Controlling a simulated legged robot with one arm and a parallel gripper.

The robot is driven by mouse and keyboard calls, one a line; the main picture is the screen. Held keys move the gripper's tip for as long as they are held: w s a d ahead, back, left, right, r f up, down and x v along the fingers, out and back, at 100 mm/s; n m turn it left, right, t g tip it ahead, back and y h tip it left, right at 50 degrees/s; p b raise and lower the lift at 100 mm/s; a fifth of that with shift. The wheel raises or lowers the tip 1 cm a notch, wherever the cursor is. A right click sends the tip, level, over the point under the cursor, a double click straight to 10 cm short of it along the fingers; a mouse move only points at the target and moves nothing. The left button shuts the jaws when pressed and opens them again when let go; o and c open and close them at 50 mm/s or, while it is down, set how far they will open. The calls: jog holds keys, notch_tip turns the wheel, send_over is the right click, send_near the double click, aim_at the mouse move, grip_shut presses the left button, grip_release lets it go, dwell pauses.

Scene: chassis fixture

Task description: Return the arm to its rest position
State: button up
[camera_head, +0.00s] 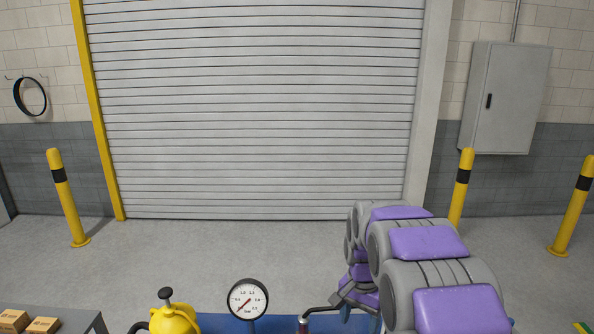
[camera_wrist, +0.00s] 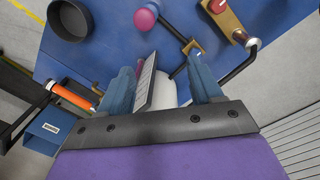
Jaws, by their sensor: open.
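My gripper (camera_wrist: 160,66) shows in the wrist view with its two blue fingers spread apart. A grey ribbed plate (camera_wrist: 146,82) and a white rounded thing (camera_wrist: 165,92) appear between the fingers; I cannot tell how far below they are. The fingers are not shut on them. In the head view my purple and grey arm reaches forward at the lower right over the blue worktop (camera_head: 270,325). The gripper end is low there and mostly hidden behind the arm links.
A pressure gauge (camera_head: 248,299) and a yellow vessel (camera_head: 174,318) stand left of my arm. The wrist view shows a black round cup (camera_wrist: 70,20), a pink knob (camera_wrist: 145,18), a brass fitting (camera_wrist: 228,20), an orange cylinder (camera_wrist: 70,97) and a blue bin (camera_wrist: 52,128).

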jog(key=s+f+n+g+b, duration=0.1)
jog(key=s+n+b, duration=0.2)
jog(key=s, duration=3.3)
jog(key=n, duration=0.4)
jog(key=shift+a+f+n+b, duration=0.2)
jog(key=shift+f+n+b, duration=0.1)
jog(key=shift+f+b, duration=0.1)
